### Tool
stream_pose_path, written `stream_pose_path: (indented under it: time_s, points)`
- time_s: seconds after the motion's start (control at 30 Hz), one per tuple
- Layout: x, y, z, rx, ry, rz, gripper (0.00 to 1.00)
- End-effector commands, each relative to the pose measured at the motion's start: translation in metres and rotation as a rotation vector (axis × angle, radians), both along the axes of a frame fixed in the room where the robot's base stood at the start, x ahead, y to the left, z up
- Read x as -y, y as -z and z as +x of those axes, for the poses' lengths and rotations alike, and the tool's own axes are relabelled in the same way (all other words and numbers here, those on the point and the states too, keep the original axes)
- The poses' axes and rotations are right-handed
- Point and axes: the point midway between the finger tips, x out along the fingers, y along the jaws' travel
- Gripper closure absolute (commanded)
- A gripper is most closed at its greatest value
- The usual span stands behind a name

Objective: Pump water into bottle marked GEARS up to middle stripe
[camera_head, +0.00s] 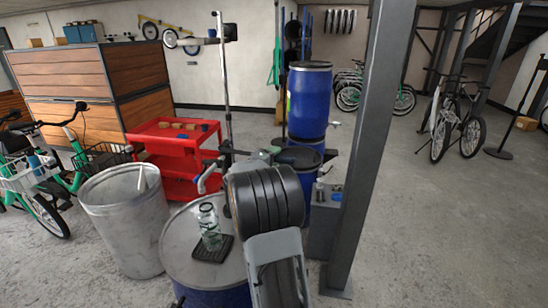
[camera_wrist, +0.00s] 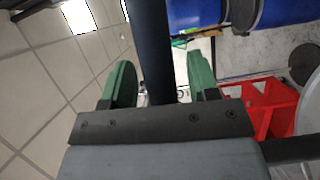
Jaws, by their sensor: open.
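A clear bottle (camera_head: 209,222) stands upright on a small black mat (camera_head: 212,250) on the drum's round metal lid (camera_head: 180,245). Its lettering, stripes and water level are too small to read. A pale curved spout (camera_head: 207,178) hangs above the bottle, beside a tall metal post (camera_head: 224,90). My gripper (camera_wrist: 160,65) shows in the wrist view with its two green fingers apart. A thick dark bar (camera_wrist: 150,35) passes between them, with gaps visible on both sides. In the head view my gripper (camera_head: 268,153) is right of the post, partly hidden by my arm.
A grey bin (camera_head: 125,225) stands left of the drum. A red cart (camera_head: 172,150) is behind it, and blue barrels (camera_head: 309,95) stand behind my arm. A steel column (camera_head: 372,130) rises close on the right. Open floor (camera_head: 450,220) lies beyond it.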

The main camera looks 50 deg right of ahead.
Motion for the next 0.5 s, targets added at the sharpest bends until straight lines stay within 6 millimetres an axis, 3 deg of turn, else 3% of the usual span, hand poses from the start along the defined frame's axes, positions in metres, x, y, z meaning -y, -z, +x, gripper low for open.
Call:
stream_pose_path:
  time_s: [0.3,0.5]
  points:
    - [0.0014,0.0002,0.0001,0.0,0.0,0.0,0.46]
    - [0.0013,0.0001,0.0001,0.0,0.0,0.0,0.66]
